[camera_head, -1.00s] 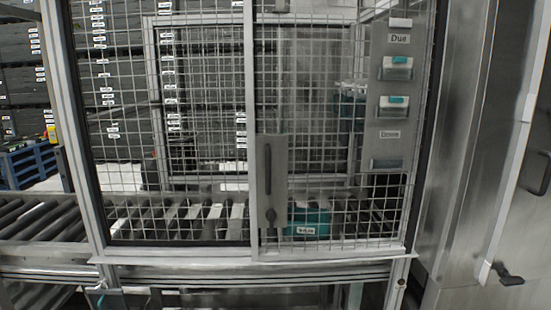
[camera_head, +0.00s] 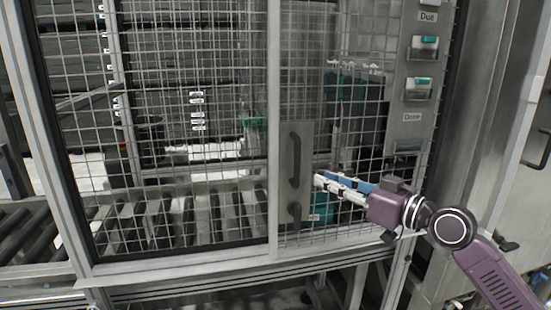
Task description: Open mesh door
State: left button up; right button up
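The mesh door (camera_head: 345,120) is a wire-grid panel in a metal frame and appears closed. On its left side is a grey plate (camera_head: 304,140) with a dark vertical handle (camera_head: 294,160) and a small dark knob (camera_head: 294,211) below it. My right gripper (camera_head: 320,178) comes in from the lower right, in front of the mesh. Its two fingers point left, slightly apart and empty. Their tips are just right of the plate and the handle, not on the handle. My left gripper is out of view.
Another mesh panel (camera_head: 190,120) is left of the door, with a roller conveyor (camera_head: 190,222) behind it. A teal bin (camera_head: 325,207) sits behind the door. A label strip (camera_head: 415,75) is at the right, beside steel cabinets (camera_head: 510,90).

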aim_at(299, 163)
jog(key=shift+n+g+y, duration=0.4)
jog(key=shift+n+y, duration=0.2)
jog(key=a+r, duration=0.1)
jog(key=s+a+r, duration=0.1)
jog(key=a+r, duration=0.1)
jog(key=shift+s+r+p, duration=0.25)
jog(key=shift+r+p, duration=0.05)
jog(key=shift+p, duration=0.05)
jog(key=p+x, duration=0.2)
jog(key=x, duration=0.3)
jog(key=shift+w+a+f+p, duration=0.1)
jog(key=shift+w+p, duration=0.3)
jog(key=shift+w+a, duration=0.15)
jog(key=shift+a, duration=0.1)
jog(key=shift+w+f, duration=0.1)
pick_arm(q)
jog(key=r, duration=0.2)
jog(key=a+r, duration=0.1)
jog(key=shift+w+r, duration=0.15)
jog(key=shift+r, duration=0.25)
pick_arm(e)
jog(key=shift+d, duration=0.1)
jog(key=shift+c, duration=0.2)
grip_shut()
